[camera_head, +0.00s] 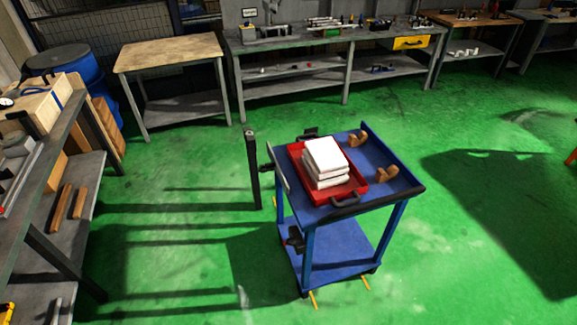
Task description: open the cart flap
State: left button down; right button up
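A blue cart (381,193) stands on the green floor right of the middle, with a top deck and a lower shelf (338,249). A pale narrow panel (279,170) stands along its left edge; it may be the flap, but I cannot tell for sure. A small dark part (267,168) sticks out beside that panel, and another dark part (295,239) sits lower on the same side. A red tray (318,194) with black handles lies on the deck and holds a stack of white blocks (326,162). Neither of my grippers is in view.
Two brown pieces (386,174) lie on the deck's right side. A black post (253,172) stands close left of the cart. A shelf bench (38,180) fills the left; a wooden-topped table (170,52) and a workbench (300,42) stand behind. The floor right of the cart is clear.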

aim_at(268, 165)
jog(key=i+j+z, duration=0.15)
jog(key=z, duration=0.15)
jog(key=i+j+z, duration=0.25)
jog(key=j, duration=0.15)
jog(key=j+z, duration=0.3)
